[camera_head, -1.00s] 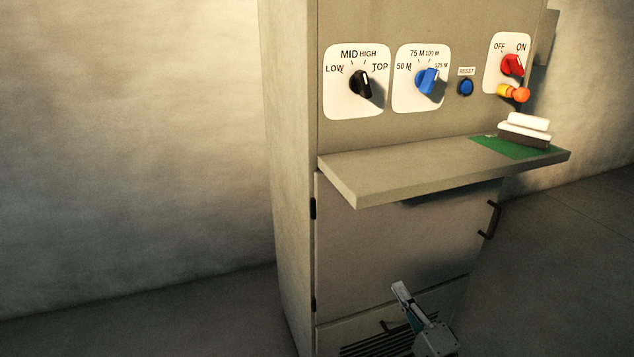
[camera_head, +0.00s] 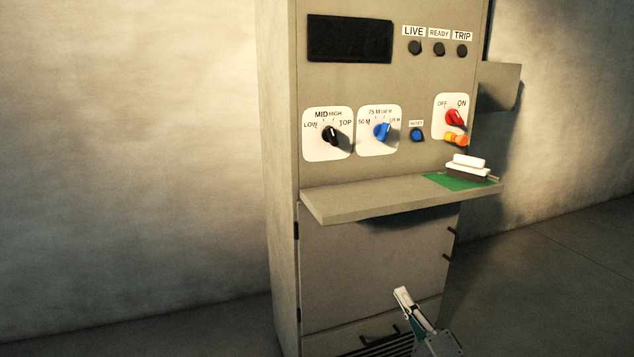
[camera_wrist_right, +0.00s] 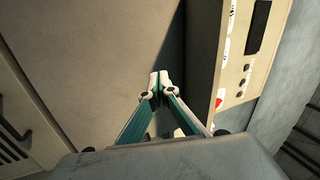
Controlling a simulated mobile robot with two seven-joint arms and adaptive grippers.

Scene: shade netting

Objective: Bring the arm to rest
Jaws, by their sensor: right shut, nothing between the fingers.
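My right gripper (camera_head: 402,297) is low in front of the cabinet's lower door in the head view, pointing up and to the left. In the right wrist view its fingertips (camera_wrist_right: 159,82) meet, shut with nothing between them. It is apart from the shelf and the controls above it. My left gripper is in neither view.
The beige cabinet (camera_head: 279,200) carries a black dial (camera_head: 330,136), a blue dial (camera_head: 381,131), a blue reset button (camera_head: 417,135) and a red switch (camera_head: 454,118). A shelf (camera_head: 360,204) juts out, with white and dark blocks (camera_head: 467,167) on a green mat (camera_head: 440,180). Floor at left is clear.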

